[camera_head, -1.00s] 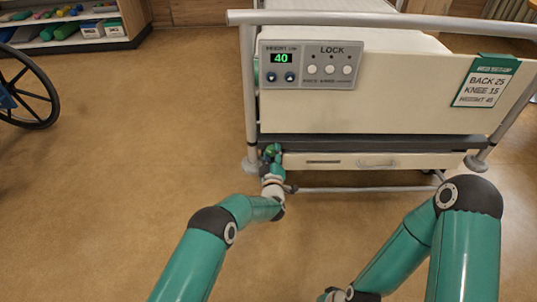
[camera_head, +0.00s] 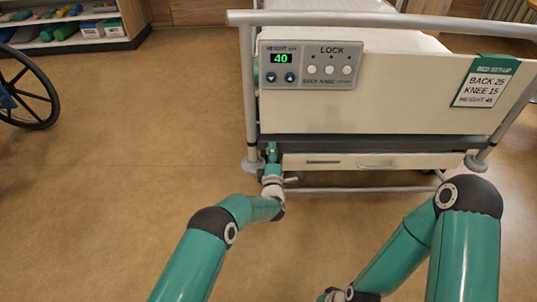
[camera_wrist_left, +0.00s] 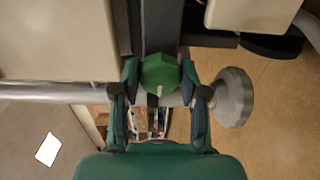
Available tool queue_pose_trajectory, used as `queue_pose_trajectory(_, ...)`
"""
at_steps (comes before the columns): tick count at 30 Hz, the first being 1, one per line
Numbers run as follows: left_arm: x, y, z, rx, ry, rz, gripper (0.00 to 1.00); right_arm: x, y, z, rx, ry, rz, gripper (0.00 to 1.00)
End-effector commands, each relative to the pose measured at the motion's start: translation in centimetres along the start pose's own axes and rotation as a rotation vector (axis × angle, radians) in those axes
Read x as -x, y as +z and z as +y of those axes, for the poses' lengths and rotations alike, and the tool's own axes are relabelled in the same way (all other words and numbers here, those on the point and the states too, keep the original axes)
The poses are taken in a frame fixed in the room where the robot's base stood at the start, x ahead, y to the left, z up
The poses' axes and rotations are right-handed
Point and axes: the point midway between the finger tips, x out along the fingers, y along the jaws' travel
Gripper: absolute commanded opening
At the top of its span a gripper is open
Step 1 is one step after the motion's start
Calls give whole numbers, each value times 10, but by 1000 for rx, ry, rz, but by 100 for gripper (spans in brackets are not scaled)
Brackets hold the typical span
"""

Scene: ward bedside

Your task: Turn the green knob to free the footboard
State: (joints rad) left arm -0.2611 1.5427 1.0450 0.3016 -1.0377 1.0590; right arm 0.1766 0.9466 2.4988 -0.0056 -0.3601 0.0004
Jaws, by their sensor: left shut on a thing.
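The green knob (camera_wrist_left: 160,72) sits on a dark bar below the footboard, in the middle of the left wrist view. My left gripper (camera_wrist_left: 160,80) is shut on it, with one finger on each side. In the head view my left gripper (camera_head: 271,164) reaches the bed frame's lower left corner and largely hides the knob. The cream footboard (camera_head: 390,95) stands upright between the grey posts, above the dark bar.
A panel (camera_head: 310,65) on the footboard reads 40, with three lock buttons. A card (camera_head: 485,81) hangs at the right. A drawer (camera_head: 375,162) lies just right of my left gripper. A wheelchair wheel (camera_head: 28,88) stands at far left; the floor between is clear.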

Motion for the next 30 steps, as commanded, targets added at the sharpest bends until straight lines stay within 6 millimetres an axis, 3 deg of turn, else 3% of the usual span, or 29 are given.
queue_pose_trajectory(1, -2, -7, 0, 12, 0, 14, 8, 0, 0, 0, 0, 0, 0, 40)
queue_pose_trajectory(15, -2, -7, -1, 25, -1, 14, 8, 0, 0, 0, 0, 0, 0, 40)
queue_pose_trajectory(16, -2, -7, -1, 25, -1, 13, 48, 0, 0, 0, 0, 0, 0, 40)
queue_pose_trajectory(19, -1, -6, -1, 24, -2, 11, 65, 0, 0, 0, 0, 0, 0, 40)
queue_pose_trajectory(30, 1, -2, -1, 21, -2, 4, 68, 0, 0, 0, 0, 0, 0, 40)
